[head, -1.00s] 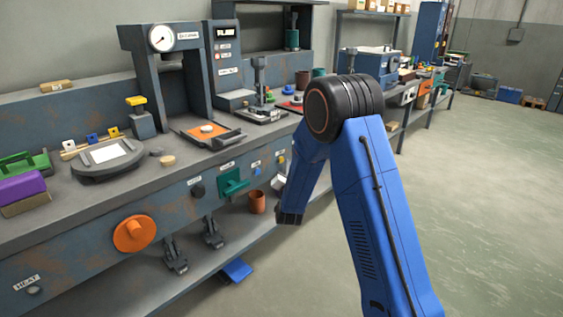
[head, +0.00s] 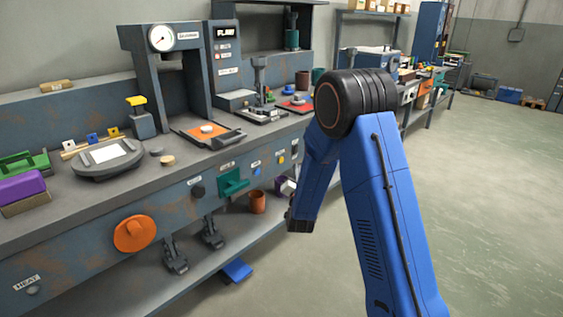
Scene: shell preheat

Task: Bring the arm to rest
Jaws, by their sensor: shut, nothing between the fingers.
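My blue arm (head: 385,215) stands at the right of the bench, bent at a black elbow joint (head: 356,102). Its forearm (head: 315,175) slopes down and left to a dark end part at the bench's front side. No gripper fingers show there. My gripper is not seen, and I see nothing carried by the arm.
The long bench carries a press with a gauge (head: 162,38), an orange plate (head: 207,133), a round grey fixture (head: 108,156) and a purple block (head: 20,185). The floor (head: 490,200) at right is clear.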

